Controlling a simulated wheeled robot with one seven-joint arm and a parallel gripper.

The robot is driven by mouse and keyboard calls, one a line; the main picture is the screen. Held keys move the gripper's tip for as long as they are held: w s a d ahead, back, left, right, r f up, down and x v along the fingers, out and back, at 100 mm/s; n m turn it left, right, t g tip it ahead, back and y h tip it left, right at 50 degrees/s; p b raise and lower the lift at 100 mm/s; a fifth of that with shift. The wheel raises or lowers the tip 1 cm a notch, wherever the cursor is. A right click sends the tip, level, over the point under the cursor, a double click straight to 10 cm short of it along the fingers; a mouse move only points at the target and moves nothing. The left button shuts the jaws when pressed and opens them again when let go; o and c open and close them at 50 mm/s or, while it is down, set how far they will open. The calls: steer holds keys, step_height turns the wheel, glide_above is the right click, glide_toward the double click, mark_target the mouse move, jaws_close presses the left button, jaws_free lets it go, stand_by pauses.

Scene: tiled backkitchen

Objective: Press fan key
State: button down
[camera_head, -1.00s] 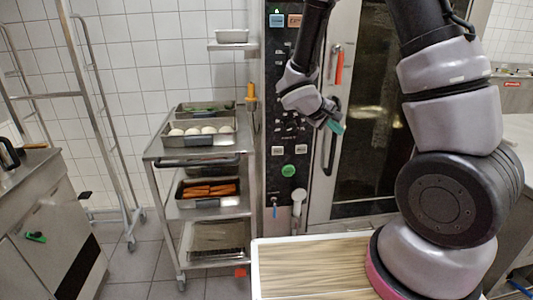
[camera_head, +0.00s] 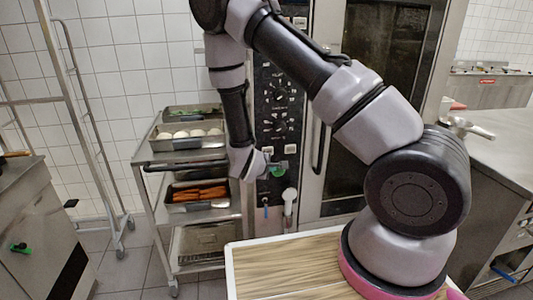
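The oven's dark control panel (camera_head: 277,105) stands upright in the middle of the head view, with dials and small pale keys. I cannot read which key is the fan key. A pale key (camera_head: 291,149) shows low on the panel. The fingers are too small and overlapped to tell open from shut.
A steel trolley (camera_head: 141,157) with food trays stands left of the panel, close to my wrist. The oven door handle (camera_head: 321,150) is to the right. A hand shower (camera_head: 289,196) hangs below the panel. A wood-topped surface (camera_head: 290,262) lies in front.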

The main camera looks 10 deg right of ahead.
steer(key=w, duration=0.8)
steer(key=shift+w, duration=0.4)
steer(key=shift+d, duration=0.1)
stand_by(1.7)
steer(key=shift+w, duration=0.4)
steer(key=shift+w, duration=0.4)
stand_by(0.5)
steer(key=shift+s, duration=0.85)
steer(key=shift+s, duration=2.5)
